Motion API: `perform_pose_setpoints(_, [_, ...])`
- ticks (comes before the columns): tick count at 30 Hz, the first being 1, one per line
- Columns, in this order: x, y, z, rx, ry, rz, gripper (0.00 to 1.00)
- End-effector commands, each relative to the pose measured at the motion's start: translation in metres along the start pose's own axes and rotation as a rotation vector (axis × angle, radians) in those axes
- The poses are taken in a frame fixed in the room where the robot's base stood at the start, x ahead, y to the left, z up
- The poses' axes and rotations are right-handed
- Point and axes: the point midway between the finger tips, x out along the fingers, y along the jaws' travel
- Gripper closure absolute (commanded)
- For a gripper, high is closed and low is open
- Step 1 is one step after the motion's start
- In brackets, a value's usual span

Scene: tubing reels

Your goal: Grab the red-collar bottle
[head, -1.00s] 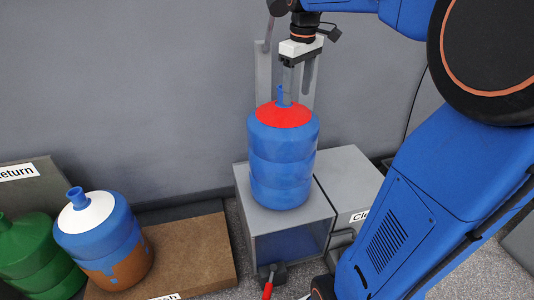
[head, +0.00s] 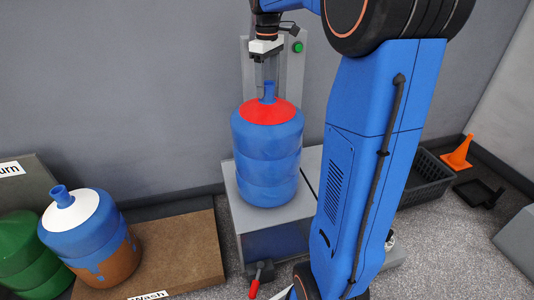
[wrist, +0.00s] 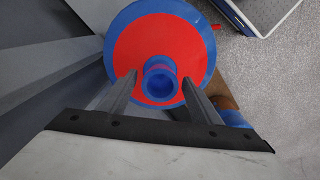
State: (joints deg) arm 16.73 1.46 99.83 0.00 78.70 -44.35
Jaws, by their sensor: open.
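The red-collar bottle (head: 267,160) is a large blue ribbed bottle with a red collar around its neck. It stands upright on a grey metal box (head: 240,212). My gripper (head: 267,90) is above it, pointing down, with its fingers at the height of the bottle's neck. In the wrist view the fingers of my gripper (wrist: 155,80) are apart, one on each side of the blue neck, above the red collar of the bottle (wrist: 130,52). A gap shows between each finger and the neck, so it is not gripped.
At the left, a blue bottle with a white collar and brown stain (head: 88,235) stands on a brown board (head: 195,250) marked Wash. A green bottle (head: 25,258) is beside it. A wall (head: 130,90) is behind.

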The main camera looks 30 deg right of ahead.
Motion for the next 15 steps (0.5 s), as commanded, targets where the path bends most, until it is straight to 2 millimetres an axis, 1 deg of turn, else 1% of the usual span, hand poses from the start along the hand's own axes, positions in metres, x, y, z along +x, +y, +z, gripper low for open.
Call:
perform_pose_setpoints(1, [0.008,0.0,0.001,0.0,-0.003,-0.003,0.42])
perform_pose_setpoints(3, [0.016,0.0,0.001,0.0,-0.001,-0.001,0.42])
perform_pose_setpoints(6, [0.025,0.0,0.001,0.0,-0.002,-0.002,0.42])
perform_pose_setpoints(9, [0.028,0.0,0.001,0.0,0.0,0.0,0.42])
perform_pose_setpoints(15, [0.028,0.0,0.001,0.0,0.0,0.0,0.42])
